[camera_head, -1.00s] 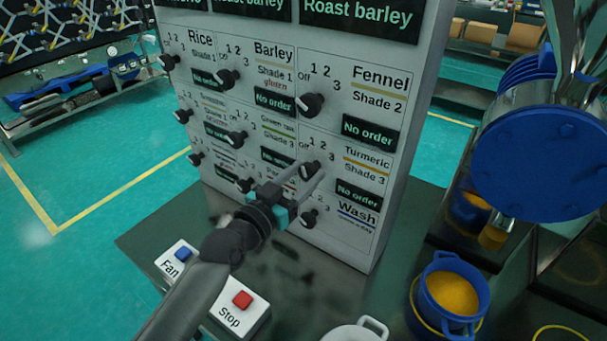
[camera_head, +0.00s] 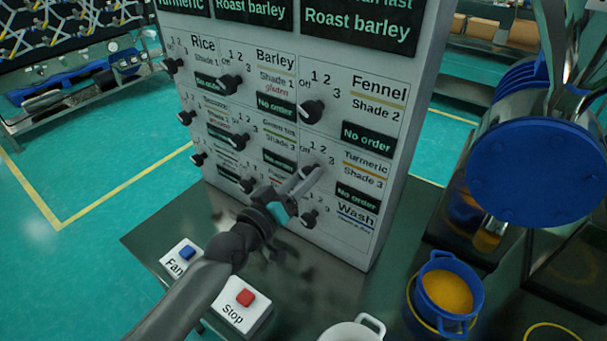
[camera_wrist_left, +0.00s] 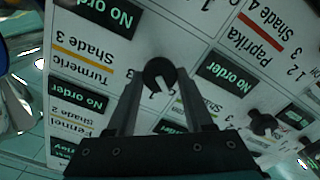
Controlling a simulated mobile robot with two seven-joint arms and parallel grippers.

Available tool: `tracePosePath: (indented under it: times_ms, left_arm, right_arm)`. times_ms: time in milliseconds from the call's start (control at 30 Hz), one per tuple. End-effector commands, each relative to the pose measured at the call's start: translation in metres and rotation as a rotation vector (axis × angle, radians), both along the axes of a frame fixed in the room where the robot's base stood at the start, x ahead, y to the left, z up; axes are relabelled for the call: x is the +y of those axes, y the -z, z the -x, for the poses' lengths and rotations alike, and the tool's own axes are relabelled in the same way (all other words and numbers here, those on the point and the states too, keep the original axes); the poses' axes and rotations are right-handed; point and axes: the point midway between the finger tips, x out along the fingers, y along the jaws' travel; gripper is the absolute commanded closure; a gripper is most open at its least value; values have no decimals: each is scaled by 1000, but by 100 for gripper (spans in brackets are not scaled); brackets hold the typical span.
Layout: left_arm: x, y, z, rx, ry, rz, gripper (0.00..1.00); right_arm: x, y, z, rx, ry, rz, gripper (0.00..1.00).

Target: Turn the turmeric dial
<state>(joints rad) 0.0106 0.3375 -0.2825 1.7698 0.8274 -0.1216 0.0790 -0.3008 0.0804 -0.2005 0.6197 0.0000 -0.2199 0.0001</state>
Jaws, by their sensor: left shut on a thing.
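The turmeric dial (camera_head: 308,171) is a black round knob on the upright white panel (camera_head: 390,215), beside the "Turmeric Shade 3" label. My left gripper (camera_head: 306,179) reaches it from the front, and its fingers partly hide it. In the left wrist view the dial (camera_wrist_left: 158,72) sits between the tips of the left gripper (camera_wrist_left: 160,82), which is shut on it. A pale pointer mark shows on the dial's face. The display by the turmeric label (camera_head: 357,196) reads "No order". My right gripper is not in view.
Several similar dials surround it, including the fennel dial (camera_head: 311,111) above and the wash dial (camera_head: 309,217) below. Fan (camera_head: 186,253) and Stop (camera_head: 245,298) buttons stand on the dark table. A blue pot (camera_head: 446,291) of yellow contents stands at right.

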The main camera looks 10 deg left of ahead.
Motion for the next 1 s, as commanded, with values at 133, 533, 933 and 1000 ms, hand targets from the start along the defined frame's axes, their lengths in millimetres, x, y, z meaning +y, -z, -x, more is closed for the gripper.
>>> tracePosePath:
  times_ms: [133,533,933,1000]
  left_arm:
    - [1,-1,0,25,-1,65,100]
    - [1,0,0,51,0,131,100]
    - [0,0,0,52,0,132,36]
    - [0,0,0,51,0,131,28]
  right_arm:
    - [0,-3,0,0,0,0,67]
    - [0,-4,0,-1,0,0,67]
    - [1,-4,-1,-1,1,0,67]
    - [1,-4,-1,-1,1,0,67]
